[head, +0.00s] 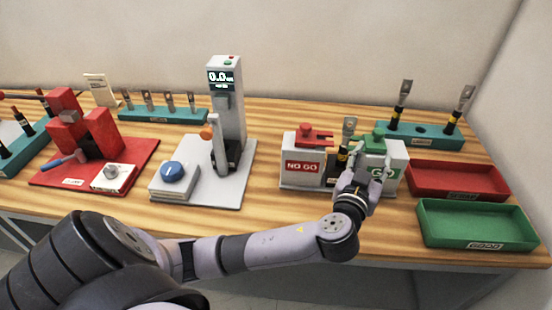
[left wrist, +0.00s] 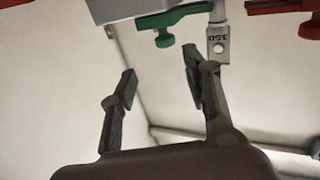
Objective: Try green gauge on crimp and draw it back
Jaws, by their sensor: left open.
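The green gauge (head: 374,141) lies on top of the white GO block (head: 397,158) right of the table's middle. It also shows at the top of the left wrist view (left wrist: 176,17), above the fingers. The crimp is on an upright lug (head: 348,128) with a black cable below, between the NO GO and GO blocks. The lug's flat end, marked 150, shows in the left wrist view (left wrist: 219,44). My left gripper (head: 366,182) is in front of the GO block and hides part of it. Its fingers (left wrist: 160,83) are apart with nothing between them. Whether the gauge touches the lug cannot be told.
The NO GO block (head: 302,173) with a red gauge (head: 314,134) stands left of the lug. A red tray (head: 459,195) and green tray (head: 478,239) are at right. A teal rack (head: 455,139) stands behind. A grey display device (head: 226,110) stands at centre left.

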